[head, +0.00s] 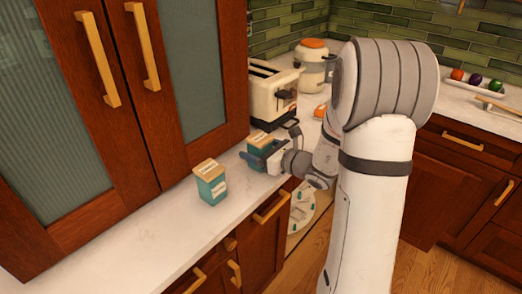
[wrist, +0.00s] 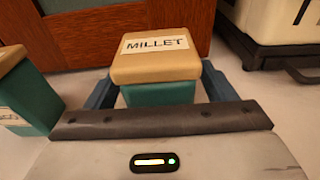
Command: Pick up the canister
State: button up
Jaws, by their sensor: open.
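A teal canister with a tan lid labelled MILLET (wrist: 157,58) stands upright between the fingers of my gripper (wrist: 158,90) in the wrist view. The same canister shows in the head view (head: 260,138) on the counter beside the toaster, partly hidden by my gripper (head: 258,158). My gripper is open, with one finger on each side of the canister; I cannot tell whether either touches it. A second teal canister with a tan lid (head: 211,185) stands to the left on the counter. It also shows at the left edge of the wrist view (wrist: 22,92), its label unreadable.
A cream toaster (head: 272,92) stands just behind and right of the millet canister. A jar with an orange lid (head: 313,60) is farther back. Wooden cabinets with glass doors (head: 205,65) rise behind the counter (head: 130,232). The counter's left front is clear.

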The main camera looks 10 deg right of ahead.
jog(key=shift+x, duration=0.75)
jog(key=shift+c, duration=0.4)
jog(key=c, duration=1.2)
